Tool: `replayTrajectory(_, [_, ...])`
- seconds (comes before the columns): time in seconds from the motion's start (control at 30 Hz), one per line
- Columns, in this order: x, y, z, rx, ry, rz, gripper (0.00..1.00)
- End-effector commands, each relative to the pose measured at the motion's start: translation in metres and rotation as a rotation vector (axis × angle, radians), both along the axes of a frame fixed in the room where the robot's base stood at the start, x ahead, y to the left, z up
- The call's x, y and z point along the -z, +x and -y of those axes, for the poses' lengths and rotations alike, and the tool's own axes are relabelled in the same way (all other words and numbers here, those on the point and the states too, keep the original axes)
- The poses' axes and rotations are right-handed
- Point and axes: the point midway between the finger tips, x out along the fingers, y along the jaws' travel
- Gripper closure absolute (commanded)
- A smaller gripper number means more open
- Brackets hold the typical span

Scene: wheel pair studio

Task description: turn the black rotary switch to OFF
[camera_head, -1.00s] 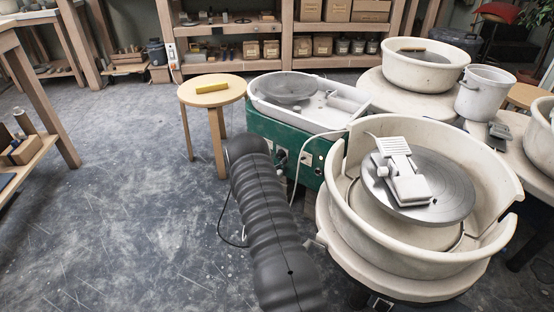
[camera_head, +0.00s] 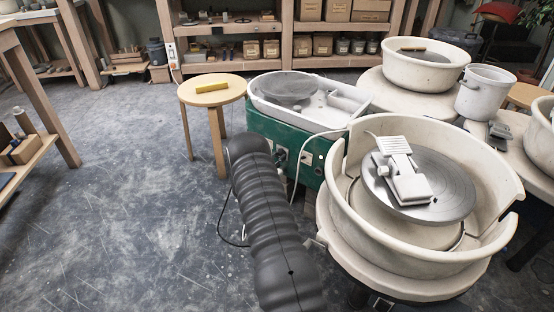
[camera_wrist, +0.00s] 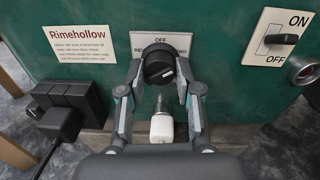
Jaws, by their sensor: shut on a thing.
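The black rotary switch (camera_wrist: 158,64) is a round knob on the green housing, in the upper middle of the wrist view. A small white mark shows on its lower right side. Its label plate (camera_wrist: 161,41) reads OFF above the knob, and the lettering at the sides is partly covered. My gripper (camera_wrist: 157,80) has one finger on each side of the knob and is shut on it. In the head view my arm hides the gripper and knob, and the green housing (camera_head: 262,130) shows behind it.
A second switch, a black lever (camera_wrist: 281,39) on an ON/OFF plate, sits at right with a round metal fitting (camera_wrist: 304,71) below. A black plug (camera_wrist: 62,124) juts out at left. A white-capped metal piece (camera_wrist: 161,127) lies between my fingers. A stool (camera_head: 212,97) stands nearby.

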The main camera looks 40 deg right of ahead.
Motion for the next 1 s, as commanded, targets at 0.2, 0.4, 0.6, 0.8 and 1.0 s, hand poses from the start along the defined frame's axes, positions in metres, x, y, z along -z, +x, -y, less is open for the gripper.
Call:
replayTrajectory(0.2, [0.0011, 0.0005, 0.0002, -0.001, -0.035, -0.125, 1.00])
replayTrajectory(0.4, [0.0009, 0.0004, 0.0004, -0.001, -0.084, -0.299, 1.00])
replayTrajectory(0.6, [-0.0005, 0.0007, 0.0004, -0.002, -0.135, -0.481, 1.00])
replayTrajectory(0.8, [-0.0013, 0.0006, 0.0004, -0.002, -0.182, -0.654, 1.00])
replayTrajectory(1.0, [-0.0023, 0.0007, 0.0005, -0.002, -0.221, -0.793, 1.00])
